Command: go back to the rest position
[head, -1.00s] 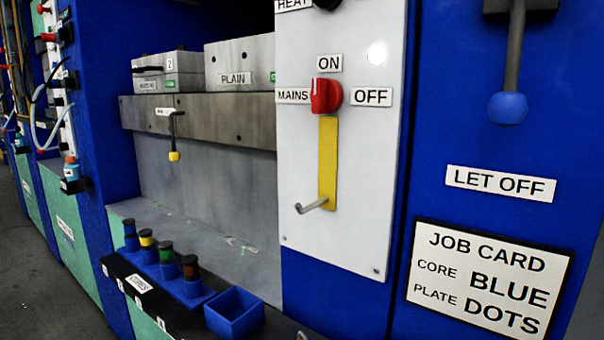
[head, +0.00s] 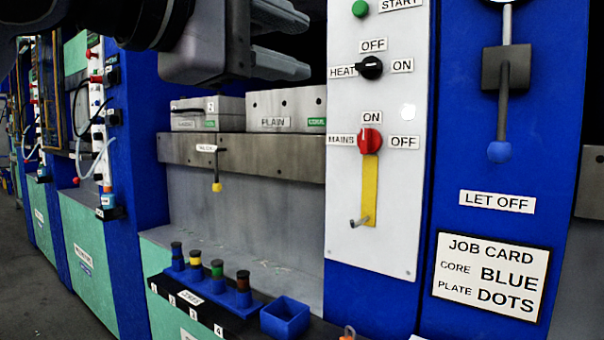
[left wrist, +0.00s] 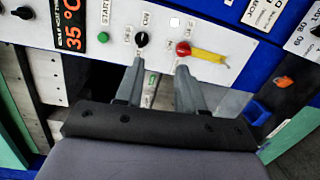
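My left gripper (head: 302,45) is at the top of the head view, with its two fingers apart and nothing between them. It is in front of the press, above the grey plate blocks and left of the white control panel (head: 384,240). In the left wrist view the gripper (left wrist: 158,70) also shows open and empty, with the panel's black heat knob (left wrist: 142,39) and red mains knob (left wrist: 184,49) beyond the fingertips. No contact shows. My right gripper is in neither view.
A box marked PLAIN (head: 262,111) and a smaller grey block (head: 190,113) stand on the press ledge. Several dark-topped, colour-banded pots stand in a blue rack (head: 205,287) beside an empty blue bin (head: 286,318). The job card (head: 491,276) reads BLUE, DOTS.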

